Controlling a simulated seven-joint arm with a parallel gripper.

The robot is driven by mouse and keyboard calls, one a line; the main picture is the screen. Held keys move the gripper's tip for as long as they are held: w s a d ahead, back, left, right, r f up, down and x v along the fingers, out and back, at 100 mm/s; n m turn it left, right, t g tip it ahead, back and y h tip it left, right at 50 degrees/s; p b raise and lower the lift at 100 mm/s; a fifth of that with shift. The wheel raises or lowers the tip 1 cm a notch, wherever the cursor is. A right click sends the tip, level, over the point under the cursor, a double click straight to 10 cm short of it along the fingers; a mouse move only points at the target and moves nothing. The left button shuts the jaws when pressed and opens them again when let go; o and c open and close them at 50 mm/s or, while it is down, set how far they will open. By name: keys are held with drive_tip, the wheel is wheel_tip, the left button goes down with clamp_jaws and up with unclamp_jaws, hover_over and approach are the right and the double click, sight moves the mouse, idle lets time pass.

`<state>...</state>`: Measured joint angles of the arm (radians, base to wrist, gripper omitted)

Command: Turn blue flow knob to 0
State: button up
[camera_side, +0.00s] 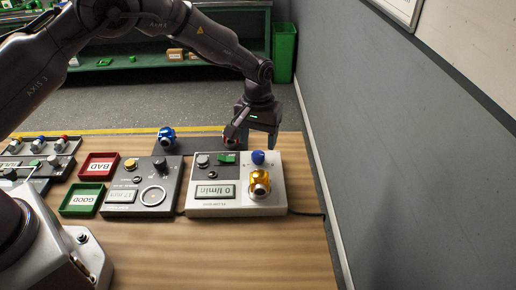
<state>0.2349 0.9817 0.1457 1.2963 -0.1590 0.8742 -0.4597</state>
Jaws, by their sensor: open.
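The blue flow knob (258,157) sits on the top right of a white and grey flow box (232,209) on the wooden table. The box's small display (214,191) appears upside down and seems to read 0 l/min. The knob's pointer mark is too small to read. My gripper (254,140) is open and points down, just above and behind the knob in this view. Its fingers look apart from the knob, with nothing between them. I cannot tell the exact gap.
A gold fitting (259,183) stands on the box close to the knob. A grey box (144,190), a red BAD tray (98,166) and a green GOOD tray (82,199) are to the left. A blue fitting (166,138) and a red part stand behind. The table's front right is clear.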

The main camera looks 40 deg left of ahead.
sight(258, 154)
wheel_tip(258, 154, up, 8)
drive_tip(key=shift+r, duration=0.2)
idle(0.3)
drive_tip(key=s+a+r+m+t, duration=0.1)
drive_tip(key=s+r, duration=0.4)
drive_tip(key=s, duration=0.5)
drive_tip(key=s+a+r+m+t, duration=0.2)
drive_tip(key=s+a+r, duration=0.2)
drive_tip(key=s, duration=0.6)
drive_tip(key=s+a+r+m+t, duration=0.1)
drive_tip(key=s+a+r+t, duration=0.1)
drive_tip(key=s+r, duration=0.6)
drive_tip(key=s, duration=0.3)
drive_tip(key=shift+a+r+m+t, duration=0.25)
drive_tip(key=shift+m+t, duration=0.05)
